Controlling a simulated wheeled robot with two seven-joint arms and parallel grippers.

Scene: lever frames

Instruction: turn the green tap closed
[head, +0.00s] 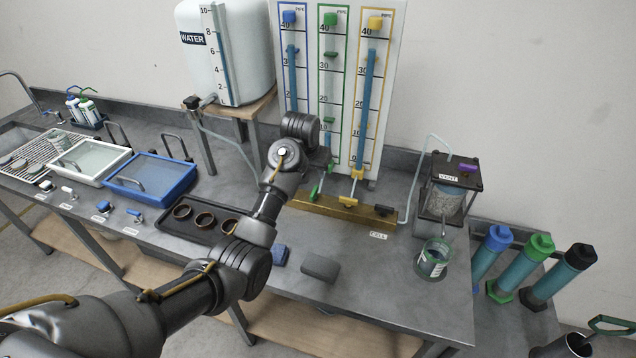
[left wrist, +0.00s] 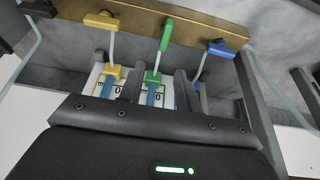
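My left gripper (head: 322,158) is in front of the lower panel, close above the green tap. In the left wrist view its two dark fingers (left wrist: 160,88) are apart, with the green tube's lower end showing between them. Nothing is seen held. The arm hides part of the blue tube and its tap in the head view. My right gripper is not in view.
The yellow tap (head: 354,184) is close to the right of the green one. The blue tap (left wrist: 221,48) is on its other side. A brass rail (head: 340,208) runs below. A vented cell (head: 450,190) and glass jar (head: 433,259) stand to the right.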

